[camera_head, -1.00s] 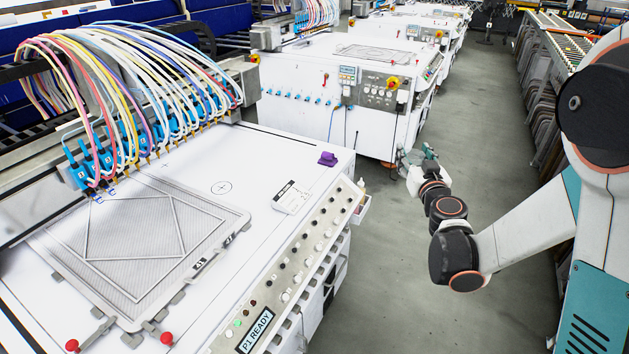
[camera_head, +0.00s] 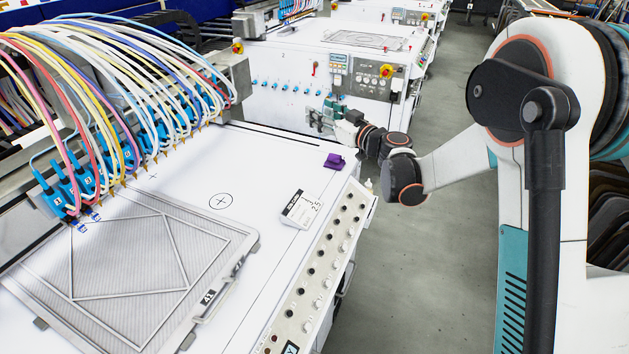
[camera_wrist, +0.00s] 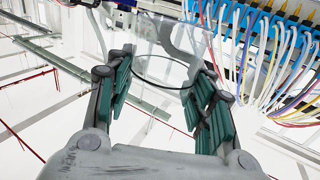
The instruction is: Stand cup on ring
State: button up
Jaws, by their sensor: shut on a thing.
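A clear, see-through cup (camera_wrist: 165,50) shows between the green-padded fingers of my gripper (camera_wrist: 162,88) in the wrist view. The fingers are shut on it, and a dark round edge of the cup is visible. In the head view my gripper (camera_head: 326,118) is up beyond the far right part of the white machine top; the cup is too faint to make out there. The ring (camera_head: 220,201), a printed black circle with a cross, lies on the white top, to the left of and nearer than my gripper. Nothing stands on it.
A framed mesh screen (camera_head: 135,255) lies in front. Hoses and blue-bodied nozzles (camera_head: 100,175) hang at the left. The top around the ring is clear.

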notch_tip(320, 180, down, 20)
jog(key=b, duration=0.7)
jog(key=shift+r, duration=0.2)
jog(key=shift+f, duration=0.2)
jog(key=o, duration=0.9)
jog(key=shift+o, duration=0.2)
jog(key=shift+s+d, duration=0.1)
